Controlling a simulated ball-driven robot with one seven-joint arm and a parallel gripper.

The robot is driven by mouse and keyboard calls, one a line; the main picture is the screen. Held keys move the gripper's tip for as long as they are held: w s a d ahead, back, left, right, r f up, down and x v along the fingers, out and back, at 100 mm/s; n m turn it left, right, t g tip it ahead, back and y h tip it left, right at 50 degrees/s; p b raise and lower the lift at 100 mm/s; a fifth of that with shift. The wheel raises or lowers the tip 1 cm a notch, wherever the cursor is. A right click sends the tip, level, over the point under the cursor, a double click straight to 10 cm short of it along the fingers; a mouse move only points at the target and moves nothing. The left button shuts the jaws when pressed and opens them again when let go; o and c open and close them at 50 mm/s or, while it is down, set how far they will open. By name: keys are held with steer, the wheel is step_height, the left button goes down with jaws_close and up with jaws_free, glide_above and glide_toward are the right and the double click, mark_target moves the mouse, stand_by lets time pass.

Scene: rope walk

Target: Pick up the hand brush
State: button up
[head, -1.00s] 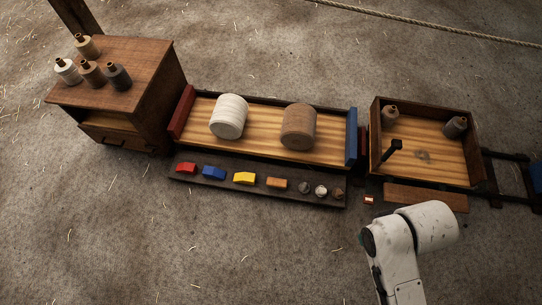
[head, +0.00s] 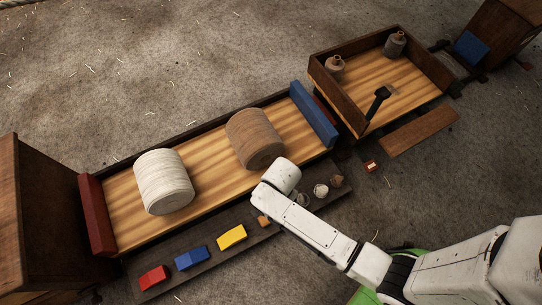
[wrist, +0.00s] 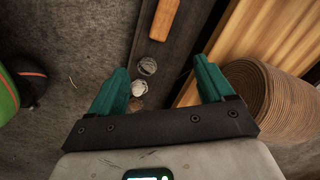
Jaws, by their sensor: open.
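An orange-brown wooden piece lies on the dark ledge and may be the hand brush (head: 264,221); I see no bristles. In the head view my arm partly covers it. In the wrist view it shows at the top edge (wrist: 165,18), cut off by the frame, beyond my fingertips. My gripper (wrist: 161,66) is open and empty, its two green fingers spread above the ledge. Small round items (wrist: 147,66) lie on the ledge between the fingers, below them. In the head view my fingers are hidden behind my wrist.
Red (head: 153,278), blue (head: 192,258) and yellow (head: 232,237) blocks lie along the same ledge (head: 212,262). A brown coil (head: 254,139) and a white coil (head: 163,182) stand on the wooden bed close by. A box with bottles (head: 320,80) is at the upper right.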

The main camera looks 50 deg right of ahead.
steer(key=f+m+b, duration=0.2)
steer(key=f+b, duration=0.1)
steer(key=f, duration=0.3)
steer(key=w+a+f+m+b, duration=0.1)
steer(key=f+m+b, duration=0.1)
steer(key=f, duration=0.4)
steer(key=f+m+b, duration=0.2)
steer(key=f+b, duration=0.2)
steer(key=f, duration=0.3)
steer(key=shift+w+a, duration=0.2)
steer(key=shift+a, duration=0.15)
steer(key=shift+w+f+b, duration=0.1)
steer(key=shift+f+b, duration=2.5)
steer(key=shift+f, duration=0.65)
steer(key=shift+c, duration=0.5)
steer(key=shift+r, duration=0.1)
steer(key=c, duration=1.1)
steer(key=shift+r, duration=0.1)
